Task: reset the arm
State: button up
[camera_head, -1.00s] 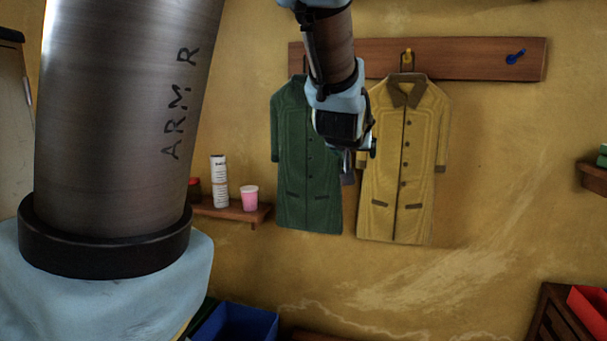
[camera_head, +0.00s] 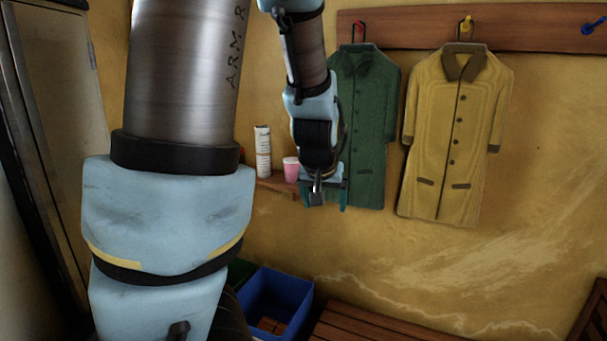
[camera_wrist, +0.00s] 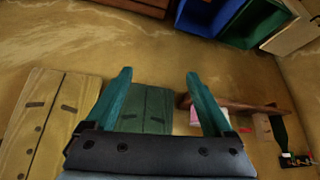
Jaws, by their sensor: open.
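My gripper (camera_head: 322,203) hangs from my arm in front of the wall, just left of the green coat's lower part in the head view. The green coat (camera_head: 368,130) hangs on a red peg and is partly covered by my arm. The yellow coat (camera_head: 455,140) hangs on a yellow peg to its right.
A blue bin (camera_head: 290,290) and a wooden bench (camera_head: 390,325) stand below. A blue peg (camera_head: 588,28) is bare.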

jog(key=s+a+f+n+g+y, duration=0.1)
jog(key=s+a+f+g, duration=0.3)
jog(key=s+a, duration=0.7)
jog(key=shift+s+a+f+n+g, duration=0.2)
jog(key=shift+s+f+n+g, duration=0.1)
jog(key=shift+f, duration=0.1)
